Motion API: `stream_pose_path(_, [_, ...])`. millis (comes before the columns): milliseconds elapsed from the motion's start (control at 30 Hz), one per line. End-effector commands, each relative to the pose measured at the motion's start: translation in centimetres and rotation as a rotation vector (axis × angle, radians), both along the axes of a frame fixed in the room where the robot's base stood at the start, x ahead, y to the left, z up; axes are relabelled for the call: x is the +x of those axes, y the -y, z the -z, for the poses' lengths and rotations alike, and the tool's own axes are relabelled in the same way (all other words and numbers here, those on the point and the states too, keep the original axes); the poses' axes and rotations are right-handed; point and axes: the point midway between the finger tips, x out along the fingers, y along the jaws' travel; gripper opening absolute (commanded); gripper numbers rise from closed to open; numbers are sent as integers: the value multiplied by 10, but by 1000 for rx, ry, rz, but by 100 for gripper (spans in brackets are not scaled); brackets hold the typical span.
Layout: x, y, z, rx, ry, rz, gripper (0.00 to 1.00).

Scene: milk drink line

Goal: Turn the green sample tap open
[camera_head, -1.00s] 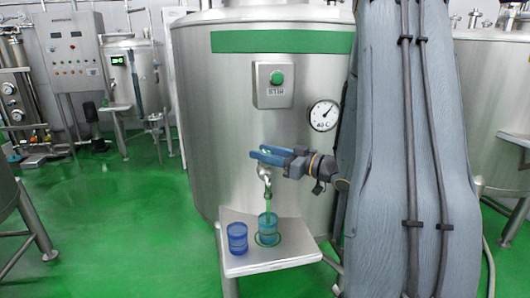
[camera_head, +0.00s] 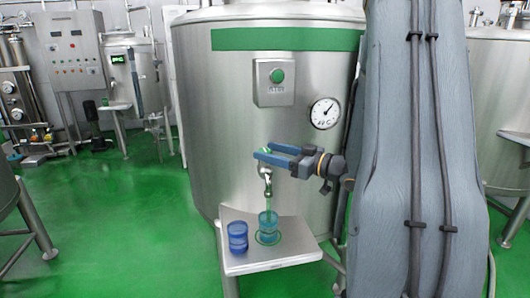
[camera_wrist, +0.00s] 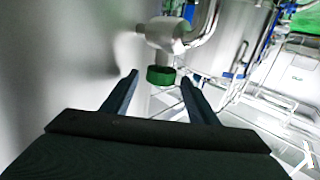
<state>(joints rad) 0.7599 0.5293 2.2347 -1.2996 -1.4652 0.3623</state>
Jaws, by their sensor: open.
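The sample tap is a metal spout (camera_head: 265,173) on the front of the steel tank. In the wrist view the tap's metal body (camera_wrist: 165,35) carries a green knob (camera_wrist: 161,75), just beyond and between my fingertips. My gripper (camera_head: 262,154) is open, its blue fingers apart and pointing left at the tap in the head view; in the wrist view the gripper (camera_wrist: 160,80) holds nothing. The fingers partly hide the tap's top in the head view.
A second blue cup (camera_head: 238,237) stands left of the first on a small steel shelf (camera_head: 285,255). The tank (camera_head: 215,130) bears a round gauge (camera_head: 324,113) and a green-button box (camera_head: 273,83) above the tap. Green floor (camera_head: 110,220) is clear at left.

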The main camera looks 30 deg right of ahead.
Motion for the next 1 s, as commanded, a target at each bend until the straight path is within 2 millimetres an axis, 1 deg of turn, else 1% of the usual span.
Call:
stream_pose_path(33, [-8,6,1,0,1,5,53])
stream_pose_path(200, [-31,19,1,0,1,4,53])
stream_pose_path(400, [-46,27,0,0,2,0,53])
stream_pose_path(1000, [-48,27,-1,0,2,-1,53])
